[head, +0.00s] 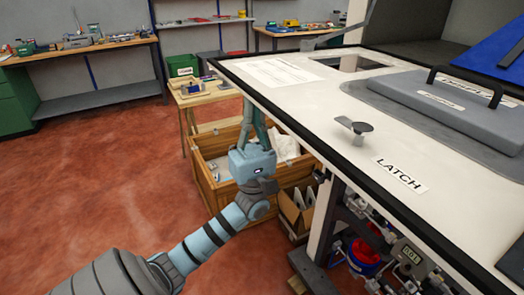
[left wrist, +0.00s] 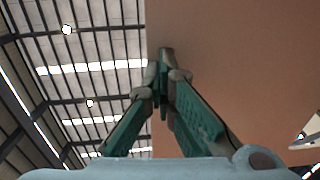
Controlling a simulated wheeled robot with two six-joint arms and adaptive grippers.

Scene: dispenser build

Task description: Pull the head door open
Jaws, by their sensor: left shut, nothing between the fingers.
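A grey panel (head: 425,108) with a black bar handle (head: 465,82) lies flat on the white top of the dispenser (head: 310,105); it appears closed. A metal turn knob (head: 355,128) stands left of it, near a label reading LATCH (head: 400,174). My left gripper (head: 251,108) points up beside the dispenser's left edge, well away from the handle. Its tips are close to that edge, and I cannot tell if they touch it. In the left wrist view its green fingers (left wrist: 162,65) meet at the tips with nothing between them. My right gripper is not in view.
A wooden crate (head: 212,185) with white material and a cardboard box stand behind my left arm. Gauges and fittings (head: 405,258) hang under the dispenser's front. A plain brownish surface (left wrist: 240,70) overhangs in the left wrist view. The red floor at left is clear.

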